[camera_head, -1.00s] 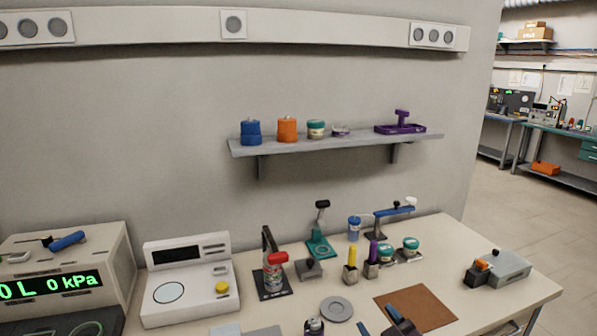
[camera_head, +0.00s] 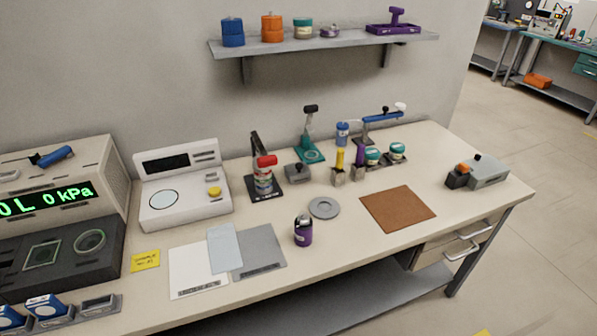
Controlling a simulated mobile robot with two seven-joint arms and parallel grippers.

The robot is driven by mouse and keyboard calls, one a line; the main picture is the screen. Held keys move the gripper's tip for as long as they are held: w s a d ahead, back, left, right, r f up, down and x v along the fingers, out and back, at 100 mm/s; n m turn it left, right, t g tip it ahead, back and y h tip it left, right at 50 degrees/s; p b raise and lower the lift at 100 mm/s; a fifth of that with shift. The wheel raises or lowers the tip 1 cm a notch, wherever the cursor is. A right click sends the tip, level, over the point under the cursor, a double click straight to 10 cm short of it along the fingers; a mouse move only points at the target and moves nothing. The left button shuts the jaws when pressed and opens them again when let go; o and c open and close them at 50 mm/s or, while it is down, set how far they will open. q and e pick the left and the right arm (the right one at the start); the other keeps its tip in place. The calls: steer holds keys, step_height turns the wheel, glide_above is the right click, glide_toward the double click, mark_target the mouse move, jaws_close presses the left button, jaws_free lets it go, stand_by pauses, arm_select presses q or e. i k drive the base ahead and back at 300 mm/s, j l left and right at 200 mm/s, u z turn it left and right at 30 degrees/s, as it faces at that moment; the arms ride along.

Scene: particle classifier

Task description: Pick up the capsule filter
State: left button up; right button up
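I cannot tell for sure which thing is the capsule filter. A blue cylinder with dark end fittings (camera_head: 55,156) lies on top of the beige box with the green display at the left; it has a capsule-like shape. A small blue upright container (camera_head: 342,133) stands at the back of the bench, beside a stand with a blue arm (camera_head: 380,117). Neither of my grippers is in view, and nothing is seen being held.
The beige bench (camera_head: 350,255) has free room at its front right, around a brown mat (camera_head: 398,209). A purple jar (camera_head: 303,232) stands near the front edge. A white instrument (camera_head: 183,185) stands left of centre. A wall shelf (camera_head: 340,43) hangs above.

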mark_target(303, 234)
steer(key=k+j+u, duration=0.2)
steer(key=j+u, duration=0.15)
steer(key=k+j+u, duration=0.15)
steer(key=j+u, duration=0.2)
steer(key=k+j+u, duration=0.1)
steer(key=j+u, duration=0.2)
steer(key=j, duration=0.15)
